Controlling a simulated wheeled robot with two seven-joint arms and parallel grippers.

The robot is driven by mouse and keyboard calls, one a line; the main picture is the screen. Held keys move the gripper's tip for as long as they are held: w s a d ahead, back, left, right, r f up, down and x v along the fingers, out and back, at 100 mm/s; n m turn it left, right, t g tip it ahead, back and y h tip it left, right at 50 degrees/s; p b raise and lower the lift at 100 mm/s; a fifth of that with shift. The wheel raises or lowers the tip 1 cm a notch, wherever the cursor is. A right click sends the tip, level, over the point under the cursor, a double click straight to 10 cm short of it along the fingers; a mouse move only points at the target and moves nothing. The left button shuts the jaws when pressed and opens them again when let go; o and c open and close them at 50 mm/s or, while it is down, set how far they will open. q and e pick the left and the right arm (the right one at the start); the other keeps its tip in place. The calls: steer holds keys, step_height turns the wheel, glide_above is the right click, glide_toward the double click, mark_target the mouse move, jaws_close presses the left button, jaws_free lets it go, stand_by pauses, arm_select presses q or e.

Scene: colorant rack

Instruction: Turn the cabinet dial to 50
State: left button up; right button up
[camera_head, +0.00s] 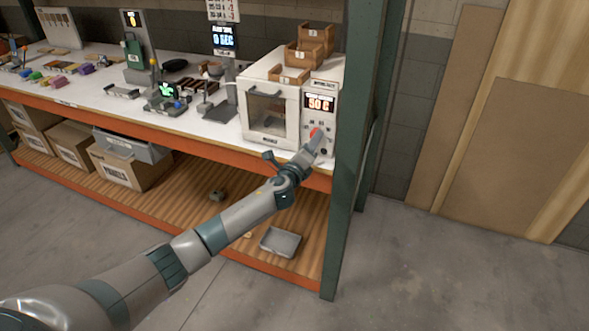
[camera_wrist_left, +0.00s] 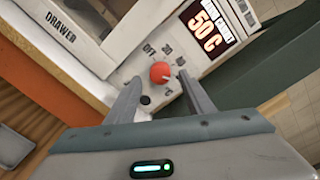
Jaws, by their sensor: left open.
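The white cabinet (camera_head: 270,117) stands at the right end of the workbench. Its lit display (camera_head: 320,103) reads 50 C, also legible in the left wrist view (camera_wrist_left: 204,36). The red round dial (camera_wrist_left: 160,72) sits below the display, ringed by small printed labels; one reads OFF and one 30. It also shows in the head view (camera_head: 315,133), partly behind my finger. My left gripper (camera_wrist_left: 160,78) is open, its fingers to either side of the dial in the wrist view. I cannot tell whether they touch it. My right gripper is out of view.
Small wooden boxes (camera_head: 290,74) sit on the cabinet top. A green rack post (camera_head: 362,120) rises just right of the cabinet. A grey tray (camera_head: 281,242) lies on the lower shelf.

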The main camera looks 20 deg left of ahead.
arm_select(q)
steer(key=s+b, duration=0.2)
steer(key=s, duration=1.2)
steer(key=shift+s+r, duration=0.15)
steer(key=shift+s, duration=0.15)
steer(key=shift+a, duration=0.1)
